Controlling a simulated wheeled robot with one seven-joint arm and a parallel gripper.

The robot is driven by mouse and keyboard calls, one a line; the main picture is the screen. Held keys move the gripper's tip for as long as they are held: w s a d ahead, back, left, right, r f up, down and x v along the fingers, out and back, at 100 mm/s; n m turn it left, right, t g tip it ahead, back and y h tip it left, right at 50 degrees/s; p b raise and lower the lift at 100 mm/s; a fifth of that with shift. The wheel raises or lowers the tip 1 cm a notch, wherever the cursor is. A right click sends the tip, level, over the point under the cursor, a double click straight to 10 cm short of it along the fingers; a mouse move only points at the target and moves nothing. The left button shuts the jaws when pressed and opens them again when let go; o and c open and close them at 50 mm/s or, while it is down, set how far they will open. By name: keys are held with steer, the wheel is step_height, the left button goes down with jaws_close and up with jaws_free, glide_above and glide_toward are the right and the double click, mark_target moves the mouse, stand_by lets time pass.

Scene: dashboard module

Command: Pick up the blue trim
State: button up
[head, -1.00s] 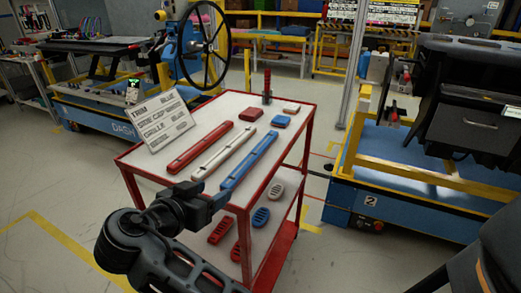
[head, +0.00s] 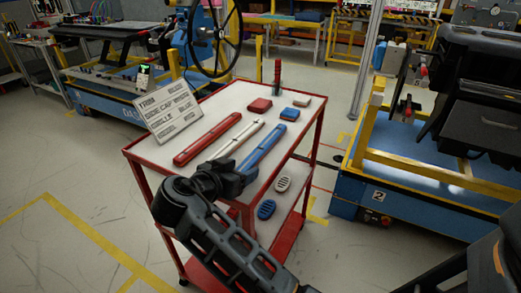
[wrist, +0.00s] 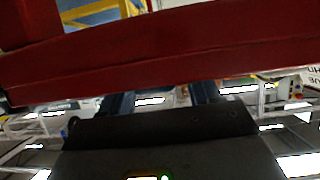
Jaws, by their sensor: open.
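The blue trim (head: 266,147) is a long narrow strip lying on the white top of the cart (head: 228,100), the rightmost of three parallel strips. A white trim (head: 238,138) and a red trim (head: 207,139) lie to its left. My gripper (head: 240,180) is at the cart's front edge, by the near ends of the white and blue trims, and partly covers them. In the wrist view my gripper (wrist: 161,97) has its fingers apart with nothing seen between them. The blue trim cannot be made out there.
A red bar (wrist: 160,55), apparently the cart's rim, crosses the wrist view close by. Small red (head: 259,105) and blue (head: 290,114) caps lie behind the trims. A lettered sign (head: 168,115) stands at left. A blue-and-yellow station (head: 420,190) is at right.

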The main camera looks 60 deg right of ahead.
steer(key=shift+c, duration=0.4)
steer(key=c, duration=1)
